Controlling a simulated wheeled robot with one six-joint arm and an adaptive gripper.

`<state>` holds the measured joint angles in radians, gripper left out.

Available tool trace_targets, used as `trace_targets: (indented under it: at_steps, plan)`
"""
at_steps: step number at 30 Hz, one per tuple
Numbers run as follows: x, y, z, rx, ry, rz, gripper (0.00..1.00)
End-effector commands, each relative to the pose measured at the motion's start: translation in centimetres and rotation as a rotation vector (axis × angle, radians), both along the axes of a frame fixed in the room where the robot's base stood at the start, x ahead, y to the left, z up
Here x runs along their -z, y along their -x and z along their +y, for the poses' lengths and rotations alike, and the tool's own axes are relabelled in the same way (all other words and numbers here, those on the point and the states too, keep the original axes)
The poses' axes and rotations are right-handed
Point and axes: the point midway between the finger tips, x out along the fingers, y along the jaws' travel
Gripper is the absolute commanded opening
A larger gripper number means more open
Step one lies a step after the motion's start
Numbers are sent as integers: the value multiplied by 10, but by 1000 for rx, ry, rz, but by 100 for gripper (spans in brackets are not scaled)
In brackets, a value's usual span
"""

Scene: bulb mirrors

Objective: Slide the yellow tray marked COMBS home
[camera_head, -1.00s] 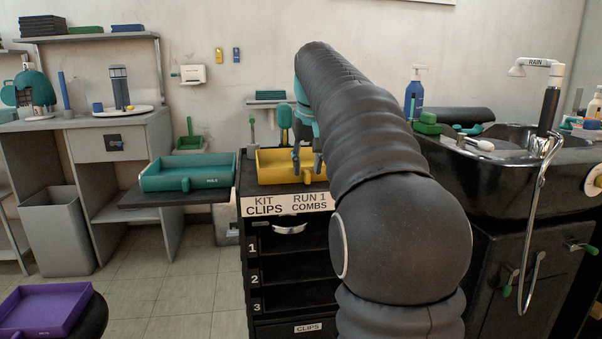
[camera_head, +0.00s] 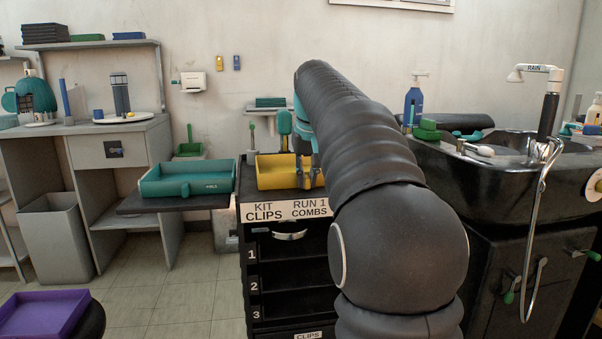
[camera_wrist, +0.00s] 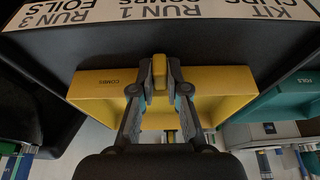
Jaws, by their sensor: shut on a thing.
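The yellow tray (camera_head: 272,171) sits on top of the black cart, behind the sign that reads KIT CLIPS, RUN 1 COMBS. My gripper (camera_head: 307,184) reaches down at the tray's front side. In the wrist view my gripper (camera_wrist: 160,85) is shut on the tray's small yellow front handle, one finger on each side. My arm hides the tray's right end in the head view.
The black cart (camera_head: 290,252) has slots numbered 1, 2 and 3 below its top. A teal tray (camera_head: 187,179) stands on a side shelf left of it. A purple tray (camera_head: 45,314) is at lower left. A black wash basin (camera_head: 530,185) stands at right.

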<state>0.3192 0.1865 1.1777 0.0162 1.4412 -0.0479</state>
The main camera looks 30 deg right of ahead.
Motion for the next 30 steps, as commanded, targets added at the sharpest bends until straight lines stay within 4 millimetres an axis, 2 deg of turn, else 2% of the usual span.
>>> trace_targets:
  at_steps: [1,2,3,16,30]
  plan:
    - [0,0,0,0,0,0,0]
    - [0,0,0,0,0,-1,9]
    - [-1,0,0,0,0,-1,0]
    - [-4,0,0,0,0,-1,0]
    - [-34,0,0,0,0,-1,0]
